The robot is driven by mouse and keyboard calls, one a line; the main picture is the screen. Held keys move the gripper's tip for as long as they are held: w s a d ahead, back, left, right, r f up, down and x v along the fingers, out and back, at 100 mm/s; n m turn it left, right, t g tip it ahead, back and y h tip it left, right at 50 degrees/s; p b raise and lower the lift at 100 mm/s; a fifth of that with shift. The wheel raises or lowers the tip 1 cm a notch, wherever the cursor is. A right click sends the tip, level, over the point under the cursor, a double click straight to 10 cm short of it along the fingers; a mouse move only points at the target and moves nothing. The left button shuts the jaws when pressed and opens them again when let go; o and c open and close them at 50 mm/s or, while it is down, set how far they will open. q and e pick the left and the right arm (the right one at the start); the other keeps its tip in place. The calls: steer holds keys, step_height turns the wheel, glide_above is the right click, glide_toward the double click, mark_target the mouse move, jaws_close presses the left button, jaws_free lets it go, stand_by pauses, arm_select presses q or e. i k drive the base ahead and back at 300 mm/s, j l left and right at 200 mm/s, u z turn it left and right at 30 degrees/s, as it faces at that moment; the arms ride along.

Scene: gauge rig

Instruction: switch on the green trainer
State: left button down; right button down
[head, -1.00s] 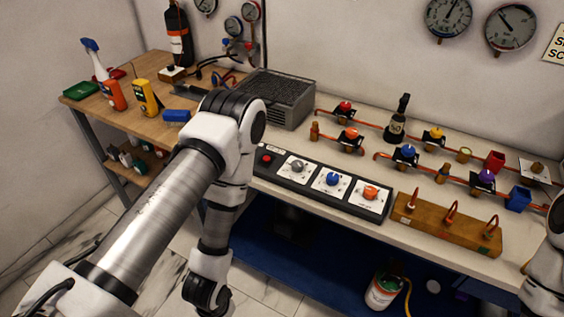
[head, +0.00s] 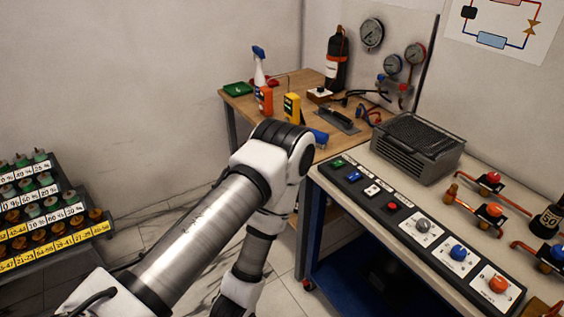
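A long black control panel (head: 408,222) lies along the near edge of the white bench. At its far left end is a small green switch (head: 338,163). After it come a blue switch (head: 354,177), a white switch (head: 372,189) and a red button (head: 392,207). Switch positions are too small to tell. No whole device labelled as a green trainer can be made out. My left arm rises in front of the panel's left end and bends down; its gripper is out of view. My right gripper is out of view.
A wooden side bench (head: 303,84) behind holds a spray bottle (head: 259,66), a yellow meter (head: 291,107) and a black cylinder (head: 337,58). A grey vented box (head: 418,148) stands behind the panel. Red valve pipes are at right. A rack of labelled fittings (head: 40,205) stands left.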

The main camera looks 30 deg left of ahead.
mark_target(338, 163)
steer(key=u, duration=0.65)
